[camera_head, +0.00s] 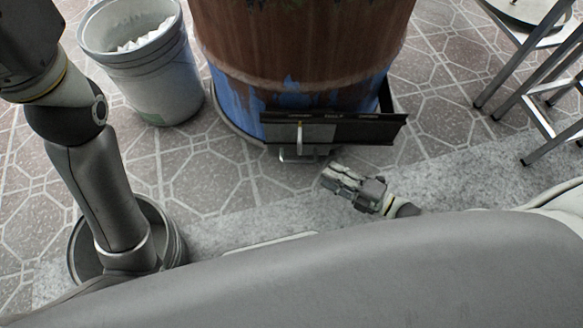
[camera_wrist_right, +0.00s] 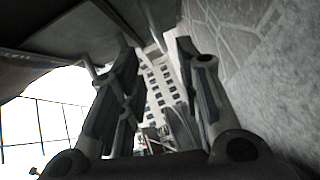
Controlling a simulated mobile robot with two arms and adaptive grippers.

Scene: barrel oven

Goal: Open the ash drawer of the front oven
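The front oven (camera_head: 300,60) is an upright barrel, rusty brown above and worn blue below. A dark panel (camera_head: 350,130) sticks out low on its front. Below the panel is a metal handle (camera_head: 298,157), apparently the ash drawer's; the drawer itself is mostly hidden under the panel. My right gripper (camera_head: 332,176) is just right of and nearer than the handle, apart from it. In the right wrist view my right gripper (camera_wrist_right: 157,52) has its fingers spread with nothing gripped. A thin metal bar (camera_wrist_right: 90,68) shows beside the left finger. My left gripper is out of view.
A pale bucket (camera_head: 150,70) with white contents stands left of the oven. Metal stool or table legs (camera_head: 520,75) stand at the right. Patterned paving (camera_head: 225,180) is clear in front of the oven.

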